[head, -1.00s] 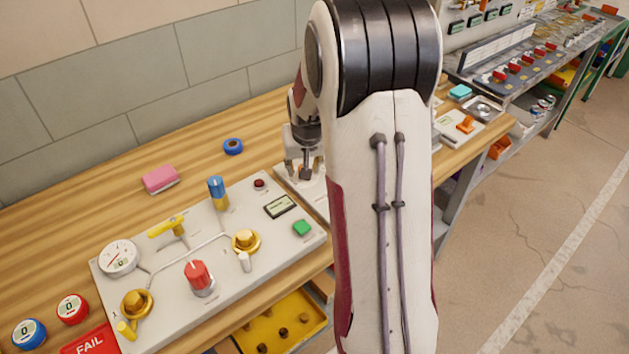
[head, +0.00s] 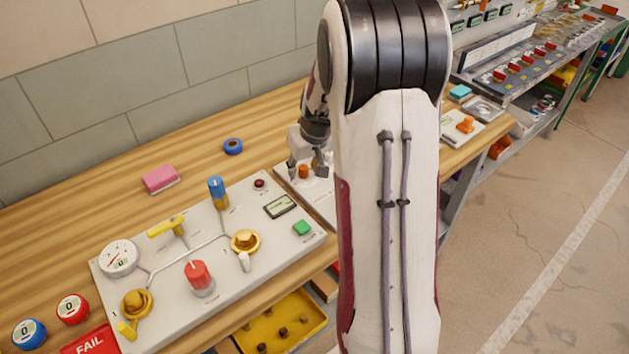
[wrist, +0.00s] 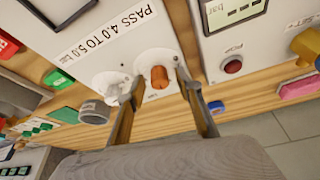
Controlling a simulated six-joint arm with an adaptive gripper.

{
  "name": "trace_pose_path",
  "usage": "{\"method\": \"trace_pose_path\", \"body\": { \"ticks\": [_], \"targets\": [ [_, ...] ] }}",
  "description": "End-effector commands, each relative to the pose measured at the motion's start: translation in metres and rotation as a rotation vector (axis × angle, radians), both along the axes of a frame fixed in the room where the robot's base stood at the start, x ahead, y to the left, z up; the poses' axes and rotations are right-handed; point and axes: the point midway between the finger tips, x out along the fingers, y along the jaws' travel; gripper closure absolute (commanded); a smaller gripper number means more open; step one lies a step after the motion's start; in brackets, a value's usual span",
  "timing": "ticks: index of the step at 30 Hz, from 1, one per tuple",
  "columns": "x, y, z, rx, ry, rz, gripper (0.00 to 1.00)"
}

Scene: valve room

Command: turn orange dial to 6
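The orange dial (head: 304,171) is a small upright knob on a white panel (head: 318,194) behind my forearm. In the wrist view the orange dial (wrist: 160,77) stands on a pale round base, and its scale is too small to read. My gripper (head: 309,168) is at the dial, partly hidden by my arm in the head view. In the wrist view my gripper (wrist: 157,77) is open, one finger on each side of the dial.
A label (wrist: 105,32) on the panel reads PASS 4.0 TO 5.0. A white round fitting (wrist: 110,84) sits by the left finger. The larger valve panel (head: 170,278) stands left, with a red knob (head: 199,276) and a blue-topped post (head: 217,188).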

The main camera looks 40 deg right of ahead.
Motion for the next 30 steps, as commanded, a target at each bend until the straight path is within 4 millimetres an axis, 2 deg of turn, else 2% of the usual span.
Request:
{"method": "trace_pose_path", "body": {
  "ticks": [30],
  "targets": [
    [0.0000, -0.0025, 0.0000, 0.001, 0.000, 0.312, 0.65]
  ]
}}
